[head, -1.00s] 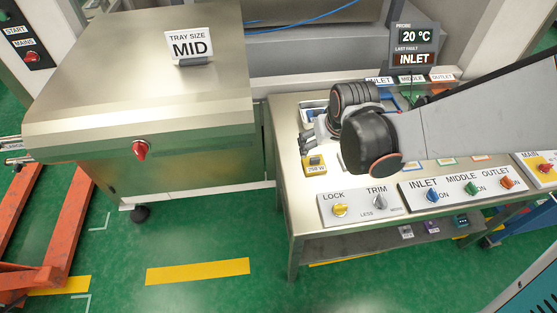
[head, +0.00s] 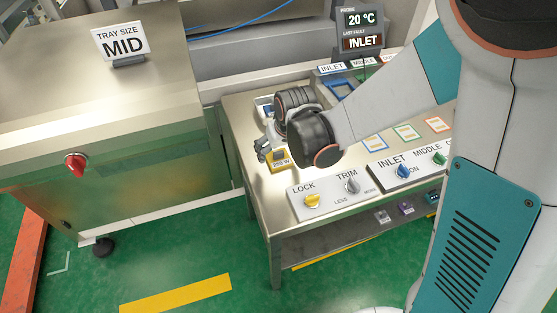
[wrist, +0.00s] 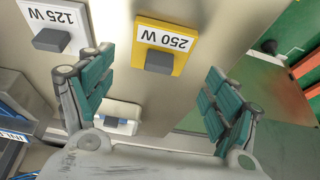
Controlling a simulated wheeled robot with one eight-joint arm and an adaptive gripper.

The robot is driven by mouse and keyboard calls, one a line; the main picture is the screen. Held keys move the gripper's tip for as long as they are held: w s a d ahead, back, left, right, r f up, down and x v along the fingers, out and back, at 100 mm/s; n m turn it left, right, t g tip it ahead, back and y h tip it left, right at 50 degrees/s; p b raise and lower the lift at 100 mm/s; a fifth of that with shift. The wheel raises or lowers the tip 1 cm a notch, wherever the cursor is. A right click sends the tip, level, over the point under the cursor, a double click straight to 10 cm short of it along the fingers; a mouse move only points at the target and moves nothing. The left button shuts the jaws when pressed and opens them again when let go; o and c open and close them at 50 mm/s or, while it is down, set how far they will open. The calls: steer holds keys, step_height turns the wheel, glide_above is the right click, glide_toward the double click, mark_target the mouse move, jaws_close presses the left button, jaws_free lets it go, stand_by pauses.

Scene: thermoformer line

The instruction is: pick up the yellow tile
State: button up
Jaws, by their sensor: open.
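The yellow tile (head: 279,163), marked 250 W with a dark grey block on it, lies on the metal table near its left edge. In the wrist view the yellow tile (wrist: 184,62) is ahead of and between the fingers, and its dark block faces me. My gripper (wrist: 158,72) is open, with its teal-padded fingers apart and nothing held between them. In the head view my gripper (head: 266,148) is just above and beside the tile's left part and partly hides it. Whether a finger touches the tile cannot be told.
A white 125 W tile (wrist: 52,24) lies left of the yellow one in the wrist view. A white piece with a blue part (wrist: 118,116) shows between the fingers. The LOCK and TRIM panel (head: 330,192) stands at the table's front. A large metal cabinet (head: 110,150) stands to the left.

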mark_target(278, 152)
steer(key=b+x, duration=0.1)
steer(key=x, duration=0.2)
steer(key=shift+w+d+f, duration=0.1)
steer(key=shift+w, duration=0.05)
steer(key=c, duration=1.2)
steer(key=shift+r, duration=0.25)
